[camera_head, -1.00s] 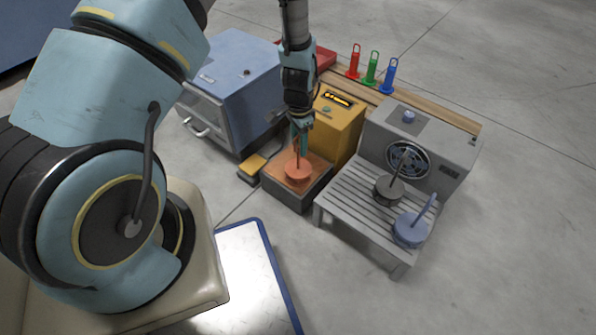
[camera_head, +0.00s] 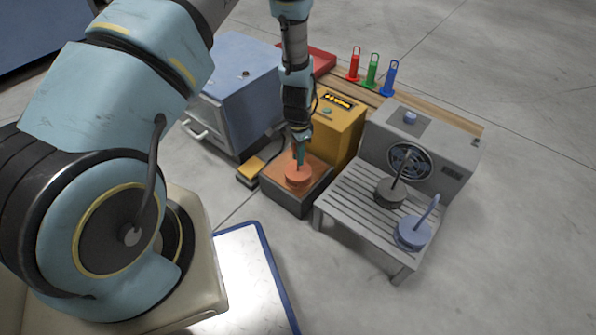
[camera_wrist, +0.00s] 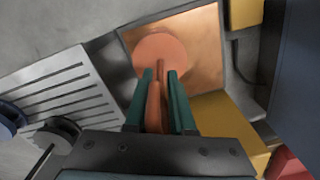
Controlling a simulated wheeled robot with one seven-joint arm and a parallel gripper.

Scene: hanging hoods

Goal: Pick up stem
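An orange disc with an upright orange stem (camera_head: 298,175) sits on the copper-coloured plate (camera_head: 317,167) of a dark block. The disc also shows in the wrist view (camera_wrist: 160,52), with its stem (camera_wrist: 153,100) coming up toward the camera. My gripper (camera_head: 298,163) points down over the disc, low around the stem. In the wrist view its two teal fingers (camera_wrist: 159,73) stand on either side of the stem, with a narrow gap showing beside it. The gripper looks open, and the disc still rests on the plate.
A yellow box (camera_head: 336,127) stands close behind the block, and a blue cabinet (camera_head: 240,85) to its left. A slatted grey bench (camera_head: 352,205) at right carries a grey disc (camera_head: 389,193) and a blue disc (camera_head: 412,234), each with a stem. Red, green and blue tags stand behind.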

